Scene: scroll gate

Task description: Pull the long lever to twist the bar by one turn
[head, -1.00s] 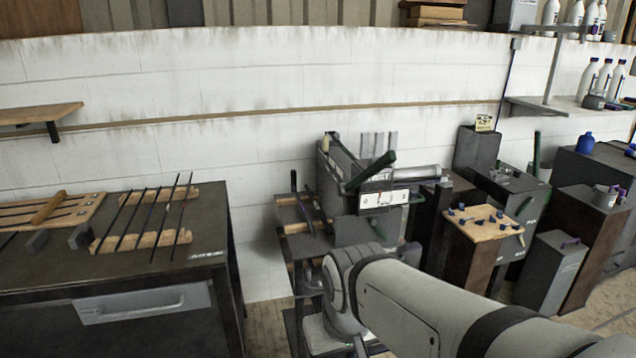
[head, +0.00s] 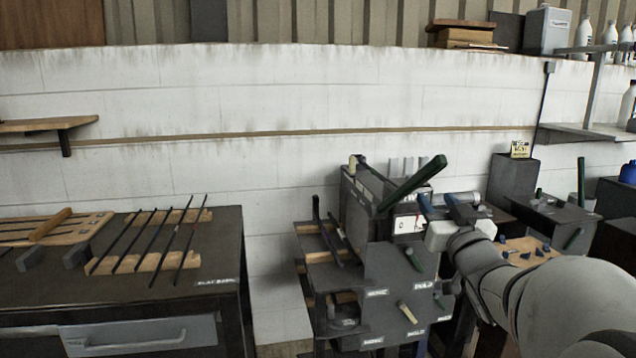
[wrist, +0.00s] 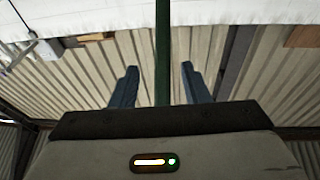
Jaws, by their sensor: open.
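The long green lever (head: 412,184) slants up to the right from the grey scroll machine (head: 368,213) in the head view. My gripper (head: 442,203) is just to the right of and below the lever, with its blue fingers apart. In the wrist view the lever (wrist: 162,40) runs between the open fingers of the gripper (wrist: 159,66). The fingers show gaps on both sides of it, and I see no grip on it. My arm and gripper hide the machine's right part. I cannot make out a bar inside the machine.
Several dark bars (head: 158,240) lie across wooden racks on the left table (head: 215,262). A second, smaller green handle (head: 414,260) is on the machine's front. A wooden board with blue knobs (head: 520,252) lies beyond my arm. Wall shelves are at both sides.

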